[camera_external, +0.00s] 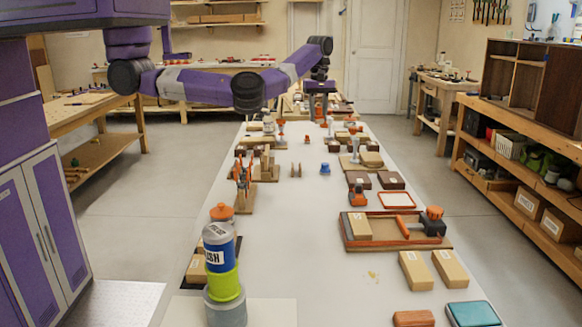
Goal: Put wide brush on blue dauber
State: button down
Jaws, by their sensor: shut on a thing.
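A small blue piece (325,169), which looks like the blue dauber, stands on the middle of the long pale bench. My gripper (319,103) is at the far part of the bench, well beyond the blue piece and low over the bench top. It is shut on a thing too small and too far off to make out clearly. I cannot tell for sure whether that thing is the wide brush, and I cannot pick out a wide brush elsewhere.
A wooden tray (395,243) lies nearer on the right. A tall stack of jars (222,275) stands front left. The bench's front middle is mostly clear.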

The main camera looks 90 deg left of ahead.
notch_tip(320, 180, up, 3)
jog(key=b, duration=0.3)
send_over(325, 164)
jog(key=s+a, duration=0.2)
jog(key=a, duration=0.1)
jog(key=shift+w+a+f+m, duration=0.2)
jog(key=shift+a+f+m, duration=0.3)
jog(key=shift+m, duration=0.2)
jog(key=shift+m, duration=0.6)
jog(key=d+f, duration=0.1)
jog(key=f, duration=0.6)
jog(key=w+d+f+b, duration=0.1)
jog(key=f, duration=0.7)
jog(key=d+f+b, duration=0.1)
jog(key=f, duration=0.6)
jog(key=shift+w+d+f, duration=0.35)
